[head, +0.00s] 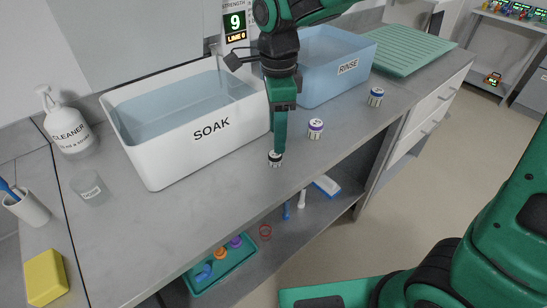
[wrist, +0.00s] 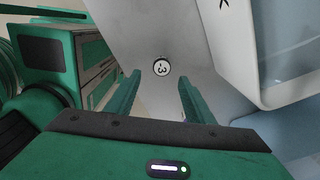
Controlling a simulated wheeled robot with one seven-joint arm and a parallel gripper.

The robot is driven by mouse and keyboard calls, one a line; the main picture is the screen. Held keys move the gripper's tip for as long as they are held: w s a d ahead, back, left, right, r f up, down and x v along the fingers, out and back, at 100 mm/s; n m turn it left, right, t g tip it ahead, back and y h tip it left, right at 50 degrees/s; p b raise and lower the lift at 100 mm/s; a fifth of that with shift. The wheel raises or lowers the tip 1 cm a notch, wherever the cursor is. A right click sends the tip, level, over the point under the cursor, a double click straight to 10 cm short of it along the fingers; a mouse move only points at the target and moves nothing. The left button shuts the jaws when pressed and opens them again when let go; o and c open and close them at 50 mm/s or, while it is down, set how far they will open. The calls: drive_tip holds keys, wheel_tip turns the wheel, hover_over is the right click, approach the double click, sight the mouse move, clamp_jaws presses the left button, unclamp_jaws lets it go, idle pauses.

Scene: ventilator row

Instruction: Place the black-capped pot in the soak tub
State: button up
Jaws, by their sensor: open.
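The black-capped pot (head: 275,160) stands upright on the grey counter in front of the white soak tub, near the counter's front edge. In the wrist view the pot (wrist: 161,67) is seen from above, with a dark ring around a white top bearing a mark. My gripper (head: 278,148) points down just over it and partly hides it in the head view. In the wrist view my gripper (wrist: 160,84) is open, its two fingers apart with the pot's top showing between them, farther off. The soak tub (head: 165,160) holds bluish water; its wall (wrist: 232,55) is at right in the wrist view.
A purple-capped pot (head: 316,128) and a blue-capped pot (head: 375,97) stand farther right. The blue rinse tub (head: 325,95) stands behind them. A cleaner bottle (head: 68,125), a clear beaker (head: 90,190) and a yellow sponge (head: 45,277) are at left. The counter's front left is clear.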

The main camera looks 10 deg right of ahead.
sight(275, 159)
drive_tip(key=shift+w+a+f, duration=0.1)
drive_tip(key=shift+w+f, duration=0.05)
drive_tip(key=shift+f, duration=2.95)
clamp_jaws()
drive_tip(key=shift+r, duration=0.15)
